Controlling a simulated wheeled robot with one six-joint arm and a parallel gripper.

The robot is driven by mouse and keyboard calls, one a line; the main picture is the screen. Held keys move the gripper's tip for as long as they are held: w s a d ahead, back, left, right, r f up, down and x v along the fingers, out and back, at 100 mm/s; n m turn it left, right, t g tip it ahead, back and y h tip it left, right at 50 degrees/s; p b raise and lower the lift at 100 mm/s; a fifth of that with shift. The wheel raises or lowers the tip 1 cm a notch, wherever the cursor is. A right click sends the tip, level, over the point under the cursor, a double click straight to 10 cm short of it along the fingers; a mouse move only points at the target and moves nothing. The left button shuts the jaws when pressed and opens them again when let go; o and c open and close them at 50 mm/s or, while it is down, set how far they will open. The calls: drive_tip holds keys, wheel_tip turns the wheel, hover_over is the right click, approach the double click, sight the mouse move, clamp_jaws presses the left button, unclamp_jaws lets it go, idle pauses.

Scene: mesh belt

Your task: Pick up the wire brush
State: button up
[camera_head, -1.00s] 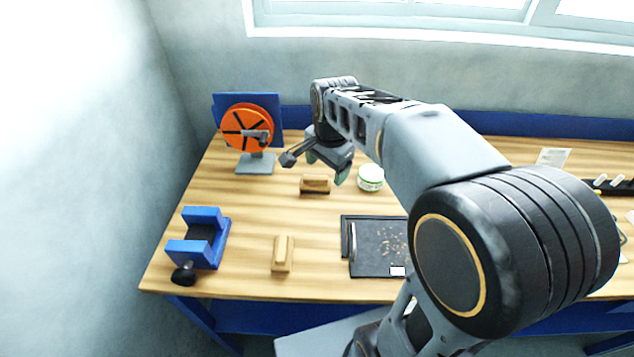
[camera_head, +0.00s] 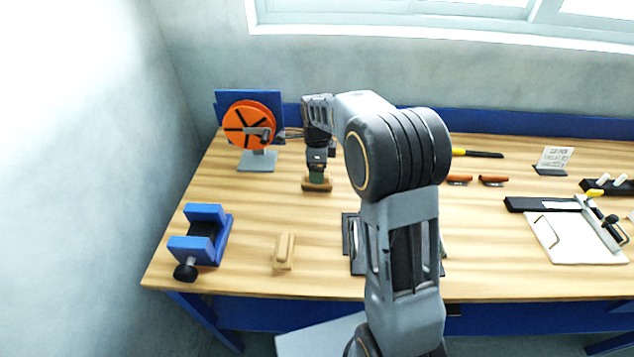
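A wooden block brush with a dark underside (camera_head: 318,187) lies on the workbench, in front of the orange wheel. My gripper (camera_head: 317,175) points down right over it, with its greenish fingertips at the top of the block. My fingers are seen edge-on, so I cannot tell whether they are open or closed on it. A second, paler wooden block with a raised grip (camera_head: 284,250) lies nearer the front edge. I cannot tell from the bristles which of the two is the wire brush.
An orange wheel on a stand (camera_head: 247,125) is close to the left of my gripper. A blue vise (camera_head: 205,235) stands at the front left. My arm partly covers a black tray (camera_head: 350,240). Red-handled tools (camera_head: 459,180) and a white board (camera_head: 570,240) lie to the right.

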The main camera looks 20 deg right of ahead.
drive_tip(key=shift+w+f+p, duration=0.15)
drive_tip(key=shift+f+p, duration=0.1)
drive_tip(key=shift+f, duration=1.25)
drive_tip(key=shift+w+f+p, duration=0.1)
drive_tip(key=shift+f+p, duration=0.1)
drive_tip(key=shift+f, duration=1.25)
drive_tip(key=c, duration=1.1)
